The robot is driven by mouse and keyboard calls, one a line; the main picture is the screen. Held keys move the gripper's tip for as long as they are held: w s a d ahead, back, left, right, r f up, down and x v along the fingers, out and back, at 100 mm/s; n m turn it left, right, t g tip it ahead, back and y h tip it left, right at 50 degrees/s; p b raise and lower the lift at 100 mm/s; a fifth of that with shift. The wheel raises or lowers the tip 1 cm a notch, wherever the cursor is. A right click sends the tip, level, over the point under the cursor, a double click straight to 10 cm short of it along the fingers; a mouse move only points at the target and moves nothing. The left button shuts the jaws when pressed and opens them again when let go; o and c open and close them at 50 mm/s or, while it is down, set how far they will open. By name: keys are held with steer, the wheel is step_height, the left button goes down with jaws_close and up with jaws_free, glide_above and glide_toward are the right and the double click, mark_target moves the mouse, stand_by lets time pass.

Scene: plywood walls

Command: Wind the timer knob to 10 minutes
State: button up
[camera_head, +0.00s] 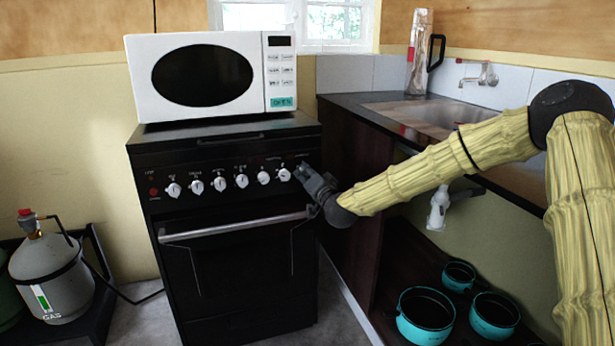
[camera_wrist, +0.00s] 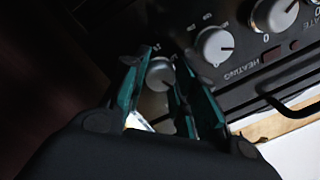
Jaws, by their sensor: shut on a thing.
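The black stove (camera_head: 230,262) has a row of white knobs along its front panel, with small markings that are too small to read in the head view. My gripper (camera_head: 303,170) is at the right end of this row, in front of the panel. In the wrist view, its two teal-edged fingers (camera_wrist: 157,72) are closed around the sides of a white end knob (camera_wrist: 159,76), the task's timer knob by its place. The fingers partly hide the knob and its markings, so its setting cannot be read. A neighbouring white knob (camera_wrist: 215,45) stands beside the fingers.
A white microwave (camera_head: 205,78) stands on the stove. The oven handle (camera_head: 235,228) runs below the knobs. A counter with a sink (camera_head: 430,112) is on the right, with teal pots (camera_head: 425,318) below. A gas bottle (camera_head: 50,275) stands at the left.

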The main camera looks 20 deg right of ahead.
steer(key=shift+f, duration=0.15)
steer(key=o, duration=1.1)
steer(key=shift+c, duration=0.2)
steer(key=shift+s, duration=0.1)
steer(key=s+d, duration=0.1)
steer(key=s, duration=1)
steer(key=shift+s, duration=0.4)
steer(key=shift+d, duration=0.1)
